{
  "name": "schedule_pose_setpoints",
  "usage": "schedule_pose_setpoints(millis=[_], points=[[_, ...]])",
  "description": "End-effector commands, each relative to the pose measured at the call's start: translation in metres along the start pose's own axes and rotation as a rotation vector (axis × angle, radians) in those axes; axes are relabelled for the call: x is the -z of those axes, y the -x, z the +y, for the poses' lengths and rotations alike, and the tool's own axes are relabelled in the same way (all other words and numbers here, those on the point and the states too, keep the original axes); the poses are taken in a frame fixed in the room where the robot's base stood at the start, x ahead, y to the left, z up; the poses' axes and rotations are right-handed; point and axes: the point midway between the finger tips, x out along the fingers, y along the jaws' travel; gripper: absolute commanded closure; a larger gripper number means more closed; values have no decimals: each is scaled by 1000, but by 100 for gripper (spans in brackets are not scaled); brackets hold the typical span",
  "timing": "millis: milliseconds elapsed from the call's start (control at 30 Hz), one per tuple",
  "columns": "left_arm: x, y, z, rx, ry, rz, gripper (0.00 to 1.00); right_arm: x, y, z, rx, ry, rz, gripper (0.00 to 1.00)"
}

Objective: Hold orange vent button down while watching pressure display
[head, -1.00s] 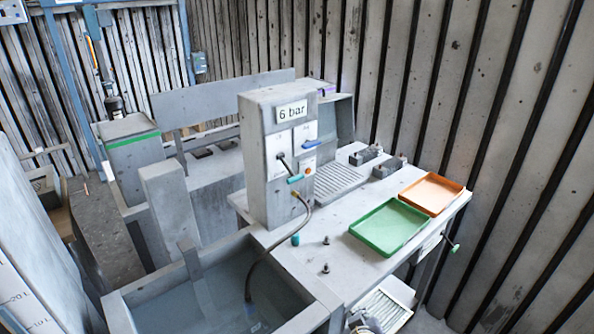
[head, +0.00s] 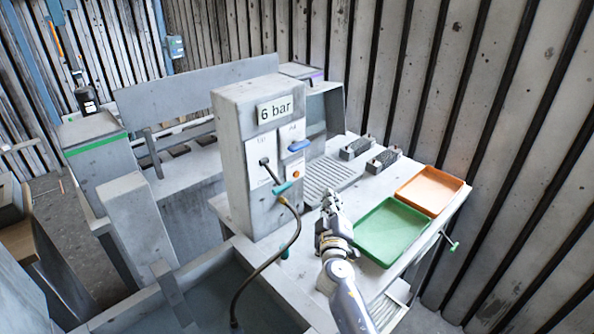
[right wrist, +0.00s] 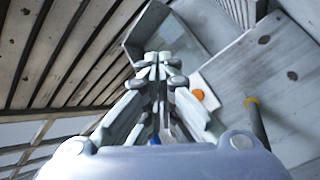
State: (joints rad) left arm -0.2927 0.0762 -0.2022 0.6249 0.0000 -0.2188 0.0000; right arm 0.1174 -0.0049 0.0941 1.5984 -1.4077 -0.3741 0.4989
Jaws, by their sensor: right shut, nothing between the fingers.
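The orange vent button (head: 297,174) is a small round spot low on the front of the grey upright housing. It also shows in the right wrist view (right wrist: 198,94), just right of my fingers. The pressure display (head: 275,109) reads "6 bar" at the top of the same housing. My right gripper (head: 331,197) is shut and empty, in front of the housing, right of and a little below the button in the head view. In the right wrist view its fingertips (right wrist: 160,60) meet, and a gap shows between them and the button. My left gripper is not in view.
A blue lever (head: 298,146) sits above the button and a teal handle (head: 282,188) below left of it. A brown hose (head: 270,262) hangs into the basin. A green tray (head: 390,230) and an orange tray (head: 430,190) lie on the bench to the right.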

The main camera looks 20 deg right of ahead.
Motion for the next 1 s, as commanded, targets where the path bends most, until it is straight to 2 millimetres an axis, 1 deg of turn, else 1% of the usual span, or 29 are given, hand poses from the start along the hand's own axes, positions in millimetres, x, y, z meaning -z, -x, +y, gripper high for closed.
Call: schedule_pose_setpoints(millis=[300,467,567,900,933,1000], points=[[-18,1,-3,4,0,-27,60,1,-1,0,0,2,4,100],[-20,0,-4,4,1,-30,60,4,-5,-3,0,0,3,100],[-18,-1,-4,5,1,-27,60,9,-12,-8,0,-1,3,100],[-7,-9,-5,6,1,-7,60,34,-45,-33,0,0,4,100],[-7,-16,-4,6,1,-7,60,33,-47,-37,0,-1,4,100],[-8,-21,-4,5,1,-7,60,37,-52,-40,-2,0,4,100]])
